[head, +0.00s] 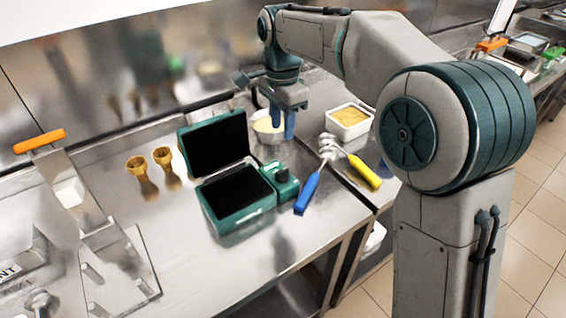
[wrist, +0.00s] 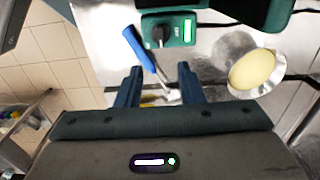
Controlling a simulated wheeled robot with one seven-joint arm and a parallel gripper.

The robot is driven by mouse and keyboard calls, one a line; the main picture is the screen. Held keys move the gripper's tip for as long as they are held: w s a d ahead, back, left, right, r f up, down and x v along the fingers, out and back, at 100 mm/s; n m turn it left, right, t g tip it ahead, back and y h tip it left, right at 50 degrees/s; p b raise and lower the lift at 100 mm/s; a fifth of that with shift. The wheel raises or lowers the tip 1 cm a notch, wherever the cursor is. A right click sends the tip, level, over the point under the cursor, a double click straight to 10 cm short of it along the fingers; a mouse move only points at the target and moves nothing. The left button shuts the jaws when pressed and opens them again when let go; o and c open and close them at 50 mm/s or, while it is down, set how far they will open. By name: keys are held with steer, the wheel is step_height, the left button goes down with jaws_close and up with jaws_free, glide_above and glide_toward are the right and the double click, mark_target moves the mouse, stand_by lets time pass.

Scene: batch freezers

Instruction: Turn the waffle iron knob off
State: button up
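The green waffle iron (head: 240,200) stands open on the steel counter, with dark plates and its lid raised at the back. Its control box (head: 281,183) is on its right side and shows at the top of the wrist view (wrist: 169,30). The black knob (wrist: 160,35) sits on this box, left of a lit green indicator (wrist: 187,30). My gripper (head: 282,122) is above the counter, behind the control box and near the batter bowl. In the wrist view my gripper (wrist: 158,84) is open and empty, its fingers apart from the knob.
A blue-handled scoop (head: 307,193) and a yellow-handled scoop (head: 364,171) lie right of the iron. A white tub (head: 349,132) stands behind them. Two waffle cones (head: 163,157) stand left.

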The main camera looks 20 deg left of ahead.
mark_target(282, 171)
step_height(282, 171, down, 14)
steer(key=shift+r+p, duration=0.15)
steer(key=shift+p, duration=0.3)
jaws_close()
